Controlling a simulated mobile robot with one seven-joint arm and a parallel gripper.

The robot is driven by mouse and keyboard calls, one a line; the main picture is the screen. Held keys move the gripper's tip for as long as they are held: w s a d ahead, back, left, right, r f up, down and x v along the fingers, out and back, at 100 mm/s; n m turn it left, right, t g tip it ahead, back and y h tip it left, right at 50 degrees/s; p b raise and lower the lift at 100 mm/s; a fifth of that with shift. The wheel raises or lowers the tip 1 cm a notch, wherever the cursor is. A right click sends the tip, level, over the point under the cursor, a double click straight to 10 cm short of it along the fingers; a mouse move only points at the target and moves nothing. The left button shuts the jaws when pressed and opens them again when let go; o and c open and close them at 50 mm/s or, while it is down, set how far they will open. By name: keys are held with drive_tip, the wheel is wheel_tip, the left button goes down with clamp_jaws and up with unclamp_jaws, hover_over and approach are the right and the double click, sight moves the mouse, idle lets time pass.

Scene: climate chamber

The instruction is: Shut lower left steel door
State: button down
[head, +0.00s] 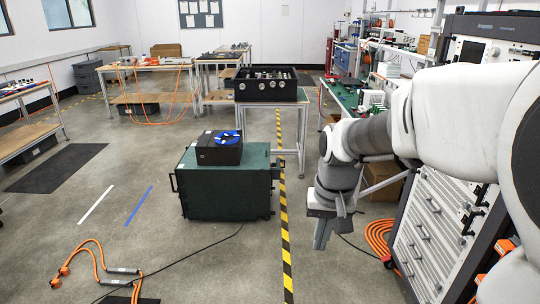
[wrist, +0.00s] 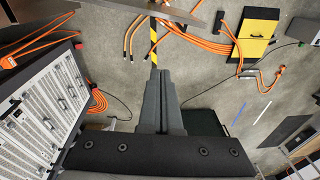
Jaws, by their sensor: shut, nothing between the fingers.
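My gripper (head: 322,235) points down at the right of the head view, above the open floor. In the wrist view my gripper (wrist: 160,75) has its two fingers together, with nothing between them. It touches nothing that I can see. I cannot clearly identify the lower left steel door in either view. A flat grey panel (wrist: 165,10) crosses the top edge of the wrist view, cut off by the frame; I cannot tell whether it is a door.
A rack (head: 432,225) with a pale front and several handles stands close on the right. A dark green case (head: 225,190) carries a black box (head: 220,152). Orange cables (head: 100,262) lie on the floor at left. A yellow and black item (wrist: 258,35) lies on the floor.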

drive_tip(key=w+a+f+g+b, duration=0.1)
drive_tip(key=w+f+b, duration=0.15)
drive_tip(key=f, duration=0.65)
drive_tip(key=w+a+f+m+g+b, duration=0.1)
drive_tip(key=w+f+g+b, duration=0.15)
drive_tip(key=f, duration=0.75)
drive_tip(key=w+a+f+g+b, duration=0.1)
drive_tip(key=w+f+b, duration=0.15)
drive_tip(key=f, duration=0.65)
drive_tip(key=s+a+f+b, duration=0.1)
drive_tip(key=s+f+b, duration=0.2)
drive_tip(key=f, duration=0.6)
drive_tip(key=shift+s+a, duration=0.2)
drive_tip(key=shift+s, duration=1.05)
drive_tip(key=shift+s+t, duration=0.1)
drive_tip(key=shift+t, duration=0.15)
